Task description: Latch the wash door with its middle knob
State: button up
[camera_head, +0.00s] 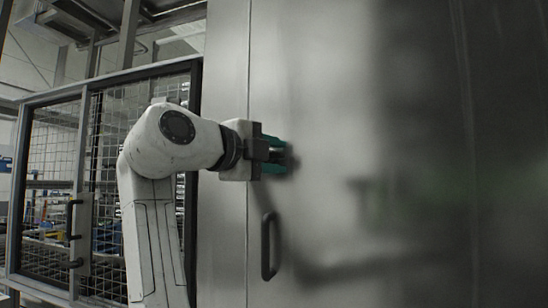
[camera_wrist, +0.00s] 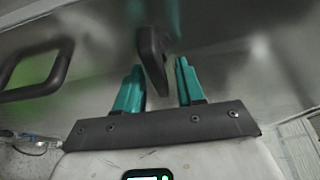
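The wash door (camera_head: 340,90) is a large brushed-metal panel, closed as far as I can see, with a vertical seam along its left edge. In the wrist view, a dark, elongated middle knob (camera_wrist: 152,52) stands out from the metal. My gripper (camera_wrist: 160,65) has its teal fingers apart on either side of the knob. The left finger is close to it and a gap shows at the right finger; contact is unclear. In the head view, my gripper (camera_head: 284,155) is up against the door, and its fingers hide most or all of the knob.
A dark bar handle (camera_head: 268,245) sits on the door below my gripper; it also shows at the left of the wrist view (camera_wrist: 66,65). A framed mesh fence (camera_head: 110,75) stands left of the washer. The door right of my gripper is bare.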

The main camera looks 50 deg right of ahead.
jog(key=a+b, duration=0.1)
jog(key=a, duration=0.9)
jog(key=shift+w+a, duration=0.2)
jog(key=shift+w, duration=0.05)
jog(key=w+d+f+n+t+y, duration=0.1)
jog(key=w+f+n+t+y, duration=0.15)
jog(key=f+n, duration=0.65)
jog(key=w+d+f+n+t+y, duration=0.1)
jog(key=w+f+n+t+y, duration=0.15)
jog(key=f, duration=1.15)
jog(key=w+d+f+n+t+y, duration=0.15)
jog(key=w+f+n, duration=0.25)
jog(key=f+n, duration=0.55)
jog(key=s+a+f+n+t+y, duration=0.1)
jog(key=s+f+n+y, duration=0.15)
jog(key=f, duration=0.85)
jog(key=s+a+f+n+y, duration=0.1)
jog(key=s+f+n+y, duration=0.15)
jog(key=f, duration=0.75)
jog(key=s+a+f+n+g+y, duration=0.1)
jog(key=s+a+f+n+y, duration=0.3)
jog(key=s+f, duration=0.45)
jog(key=s+a+f+n+y, duration=0.25)
jog(key=s+f+n, duration=0.4)
jog(key=s, duration=0.35)
jog(key=s+f+g+p, duration=0.1)
jog(key=s+f+g, duration=0.3)
jog(key=s, duration=0.7)
jog(key=shift+f+p, duration=0.4)
jog(key=shift+f, duration=0.25)
